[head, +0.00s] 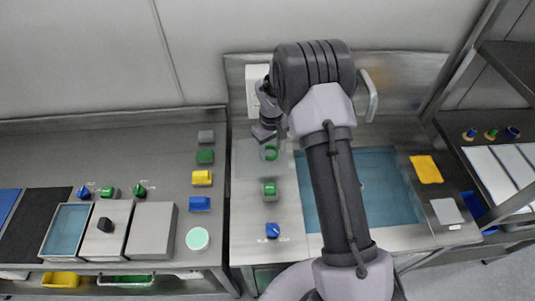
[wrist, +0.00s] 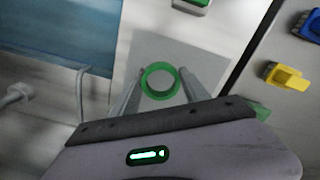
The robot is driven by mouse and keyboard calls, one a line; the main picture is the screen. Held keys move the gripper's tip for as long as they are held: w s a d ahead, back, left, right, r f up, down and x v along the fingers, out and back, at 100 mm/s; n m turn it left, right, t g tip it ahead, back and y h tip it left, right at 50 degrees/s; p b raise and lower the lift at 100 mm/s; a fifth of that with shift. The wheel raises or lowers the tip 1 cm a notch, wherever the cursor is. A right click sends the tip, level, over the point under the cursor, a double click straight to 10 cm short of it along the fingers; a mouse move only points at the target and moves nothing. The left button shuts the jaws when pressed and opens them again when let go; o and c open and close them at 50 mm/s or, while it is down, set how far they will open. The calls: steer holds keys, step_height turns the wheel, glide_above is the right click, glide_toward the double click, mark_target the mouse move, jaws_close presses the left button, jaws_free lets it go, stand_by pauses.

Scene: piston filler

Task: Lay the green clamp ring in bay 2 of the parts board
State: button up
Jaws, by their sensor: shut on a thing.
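The green clamp ring (wrist: 160,80) sits between the two fingers of my gripper (wrist: 160,88) in the wrist view, and the gripper is shut on it. In the head view the ring (head: 271,153) shows below my gripper (head: 268,140), over a pale grey square plate (head: 243,163) on the counter. I cannot tell whether the ring touches the plate. On the right rack lies a pale board (head: 484,162) divided into long strips, possibly the parts board. No bay number can be read, and my arm is well left of it.
My arm crosses in front of the blue-floored sink (head: 385,185). A green block (head: 269,189) and a blue knob (head: 272,230) stand on the counter in front of the plate. A yellow cloth (head: 426,169) lies right of the sink. Coloured blocks and trays fill the left bench.

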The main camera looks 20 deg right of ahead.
mark_target(271, 163)
steer(key=shift+f+b, duration=0.55)
steer(key=shift+f, duration=1.85)
steer(key=o, duration=1.4)
steer(key=shift+o, duration=0.2)
